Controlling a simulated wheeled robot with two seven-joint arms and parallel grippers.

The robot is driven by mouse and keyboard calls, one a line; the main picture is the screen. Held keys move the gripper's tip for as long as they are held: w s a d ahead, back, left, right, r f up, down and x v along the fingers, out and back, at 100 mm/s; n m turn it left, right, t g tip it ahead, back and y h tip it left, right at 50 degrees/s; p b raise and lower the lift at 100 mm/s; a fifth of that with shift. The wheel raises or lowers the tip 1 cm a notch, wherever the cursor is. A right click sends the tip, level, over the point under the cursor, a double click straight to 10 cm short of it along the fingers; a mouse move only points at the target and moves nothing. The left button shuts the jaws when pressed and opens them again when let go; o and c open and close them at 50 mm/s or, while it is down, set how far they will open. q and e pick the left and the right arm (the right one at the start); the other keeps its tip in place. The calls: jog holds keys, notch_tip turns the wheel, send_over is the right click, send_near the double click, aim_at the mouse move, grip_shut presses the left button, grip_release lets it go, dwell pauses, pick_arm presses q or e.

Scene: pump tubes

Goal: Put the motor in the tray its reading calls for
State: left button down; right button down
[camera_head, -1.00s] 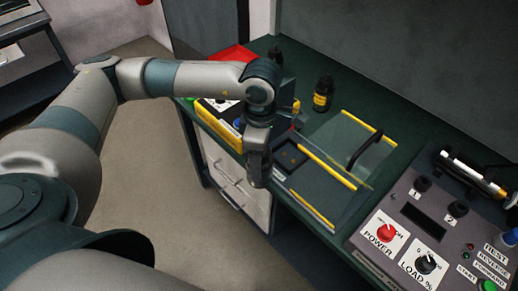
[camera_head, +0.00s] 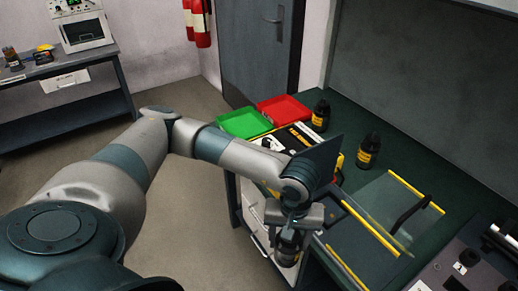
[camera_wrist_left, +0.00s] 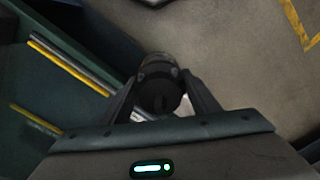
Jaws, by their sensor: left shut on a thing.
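My left gripper (camera_head: 291,240) hangs at the front edge of the bench and is shut on a dark cylindrical motor (camera_head: 287,255). In the left wrist view the motor (camera_wrist_left: 160,84) sits between the two fingers (camera_wrist_left: 162,98), its round end facing the camera. A green tray (camera_head: 245,123) and a red tray (camera_head: 284,110) lie side by side at the bench's far end, beyond the gripper. Both look empty where I can see. The control panel (camera_head: 465,262) is cut off at the lower right, and no reading is legible. My right gripper is out of view.
Two dark bottles (camera_head: 368,152) (camera_head: 321,114) stand along the back of the bench. A fixture with yellow-striped edges and a clear cover with a black handle (camera_head: 411,211) lies right of my gripper. My forearm hides part of the black-and-yellow items near the trays.

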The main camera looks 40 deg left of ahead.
pick_arm(q)
jog(key=f+m, duration=0.1)
jog(key=m, duration=0.1)
jog(key=s+m, duration=0.1)
jog(key=m, duration=0.1)
jog(key=s+f+m, duration=0.1)
jog(key=m, duration=0.1)
jog(key=shift+d+f, duration=0.3)
jog(key=shift+w+a, duration=0.1)
jog(key=shift+a, duration=0.05)
